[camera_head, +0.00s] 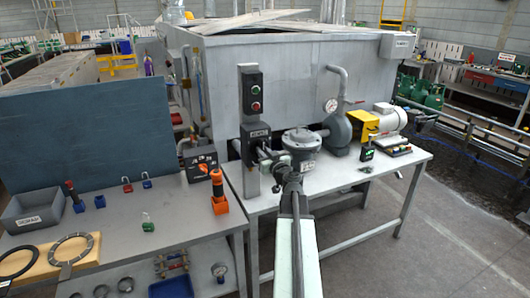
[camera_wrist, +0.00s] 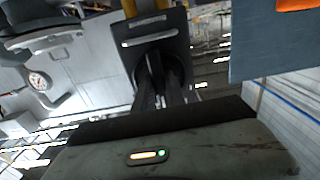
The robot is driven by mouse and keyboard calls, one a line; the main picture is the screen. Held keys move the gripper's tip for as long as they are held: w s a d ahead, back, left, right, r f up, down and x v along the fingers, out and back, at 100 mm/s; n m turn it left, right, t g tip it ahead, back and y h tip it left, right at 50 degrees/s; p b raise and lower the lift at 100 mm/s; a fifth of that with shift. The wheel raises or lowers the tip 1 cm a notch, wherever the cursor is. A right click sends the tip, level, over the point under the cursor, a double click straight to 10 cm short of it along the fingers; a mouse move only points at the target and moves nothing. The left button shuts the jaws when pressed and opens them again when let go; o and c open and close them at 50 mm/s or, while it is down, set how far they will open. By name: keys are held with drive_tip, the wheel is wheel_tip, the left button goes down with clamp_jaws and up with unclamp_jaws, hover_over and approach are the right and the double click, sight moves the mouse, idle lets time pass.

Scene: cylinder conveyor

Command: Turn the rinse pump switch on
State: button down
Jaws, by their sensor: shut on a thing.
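A dark grey switch box (camera_head: 256,131) with a pale label is fixed low on a grey upright post. The label is too small to read. In the wrist view the dark box (camera_wrist: 157,42) shows two pale plates. My gripper (camera_head: 262,153) is at the front of this box, at its lower part. In the wrist view both fingers of my gripper (camera_wrist: 158,76) reach up to the box face and are shut on its switch handle. The handle is mostly hidden between the fingers, so I cannot tell its position.
A button box (camera_head: 251,95) with a red and a green button sits above on the post. A round grey housing (camera_head: 301,140) and a pump motor (camera_head: 388,119) stand to the right.

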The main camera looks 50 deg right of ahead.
drive_tip(key=c, duration=1.4)
unclamp_jaws()
drive_tip(key=shift+d+f, duration=0.1)
drive_tip(key=shift+d, duration=0.05)
drive_tip(key=v, duration=0.7)
drive_tip(key=shift+s+a, duration=0.2)
drive_tip(key=shift+s, duration=0.15)
drive_tip(key=shift+w, duration=0.1)
